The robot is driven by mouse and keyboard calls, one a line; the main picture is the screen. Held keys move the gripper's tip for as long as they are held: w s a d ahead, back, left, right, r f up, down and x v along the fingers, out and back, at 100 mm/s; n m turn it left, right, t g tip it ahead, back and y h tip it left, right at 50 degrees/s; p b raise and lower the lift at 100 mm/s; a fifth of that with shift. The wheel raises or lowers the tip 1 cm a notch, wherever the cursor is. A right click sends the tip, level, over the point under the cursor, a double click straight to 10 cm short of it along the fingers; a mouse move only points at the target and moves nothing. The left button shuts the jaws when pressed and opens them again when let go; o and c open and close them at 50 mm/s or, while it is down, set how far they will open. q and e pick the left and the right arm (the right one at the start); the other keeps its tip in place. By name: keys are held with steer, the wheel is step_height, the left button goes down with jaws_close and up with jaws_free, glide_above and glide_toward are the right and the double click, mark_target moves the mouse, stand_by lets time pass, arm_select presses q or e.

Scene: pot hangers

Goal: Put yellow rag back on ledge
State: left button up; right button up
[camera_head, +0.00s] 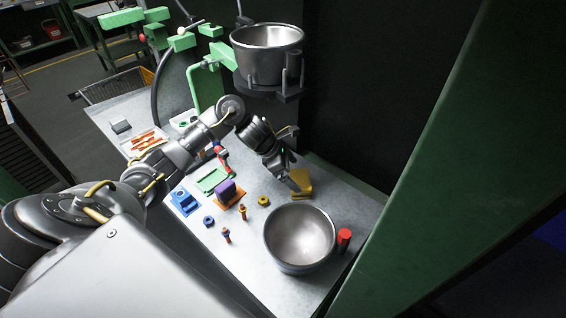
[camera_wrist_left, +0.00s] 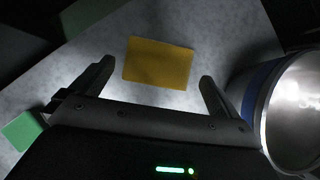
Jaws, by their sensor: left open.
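The yellow rag (camera_head: 303,182) lies flat on the grey table top at its back right, behind the metal bowl. In the left wrist view the rag (camera_wrist_left: 158,62) is a flat yellow rectangle. It lies ahead of my left gripper (camera_wrist_left: 158,82), between the lines of its two fingers. The fingers are spread and nothing is between them. In the head view my left gripper (camera_head: 298,188) is right at the rag and partly covers it. The gap between fingers and rag is hard to judge. My right gripper is not in view.
A metal bowl (camera_head: 300,238) stands close in front of the rag; it also shows in the left wrist view (camera_wrist_left: 295,110). A red cylinder (camera_head: 344,240) is beside it. A second bowl (camera_head: 268,55) sits on a stand behind.

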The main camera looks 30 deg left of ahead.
arm_select(q)
steer(key=v, duration=0.7)
steer(key=shift+b, duration=0.3)
